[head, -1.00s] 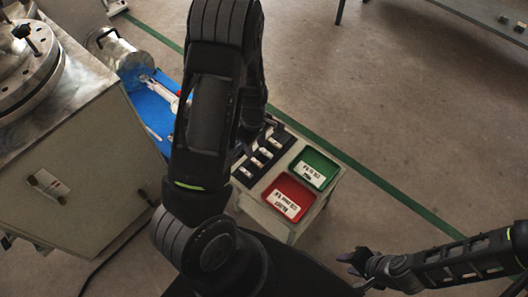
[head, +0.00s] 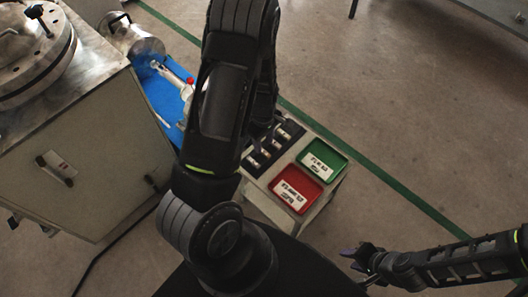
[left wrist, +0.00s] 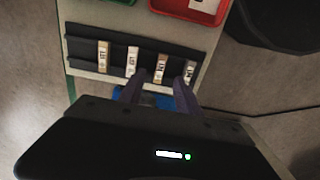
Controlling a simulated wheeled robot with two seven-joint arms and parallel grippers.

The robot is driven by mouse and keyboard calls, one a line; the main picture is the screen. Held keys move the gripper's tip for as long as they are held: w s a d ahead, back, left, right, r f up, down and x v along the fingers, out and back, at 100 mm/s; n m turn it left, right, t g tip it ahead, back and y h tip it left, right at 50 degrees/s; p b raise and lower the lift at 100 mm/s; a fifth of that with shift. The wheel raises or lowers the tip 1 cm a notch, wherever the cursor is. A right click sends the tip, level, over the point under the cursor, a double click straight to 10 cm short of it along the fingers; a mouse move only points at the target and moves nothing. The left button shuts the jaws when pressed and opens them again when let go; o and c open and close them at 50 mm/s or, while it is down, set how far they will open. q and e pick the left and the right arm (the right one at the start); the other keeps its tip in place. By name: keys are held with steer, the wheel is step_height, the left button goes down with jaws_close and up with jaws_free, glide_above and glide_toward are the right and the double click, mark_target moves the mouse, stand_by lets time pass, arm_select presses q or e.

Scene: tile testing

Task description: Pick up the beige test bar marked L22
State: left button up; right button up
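In the left wrist view several beige test bars stand in a row in a dark rack (left wrist: 82,48). From left to right I see a first bar (left wrist: 103,57), a second bar (left wrist: 132,62), a third bar (left wrist: 161,69) and a fourth bar (left wrist: 189,73). Their labels are too small to tell surely which one is L22. My left gripper (left wrist: 160,82) is open, its fingertips close to the third bar; contact cannot be told. In the head view my left arm hides part of the rack. My right gripper (head: 358,259) is low at the right, away from the rack, its opening unclear.
A red tray (head: 292,184) and a green tray (head: 322,160) with labels sit beside the rack on a small cabinet. A blue mat (head: 164,98) with a metal tool lies beyond my left arm. A large machine (head: 90,160) stands at left. Open floor lies right.

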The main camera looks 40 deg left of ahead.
mark_target(264, 151)
arm_select(q)
step_height(264, 151, down, 5)
steer(key=shift+r+b, duration=0.15)
steer(key=shift+b, duration=0.3)
steer(key=shift+c, duration=0.4)
jaws_close()
stand_by(0.3)
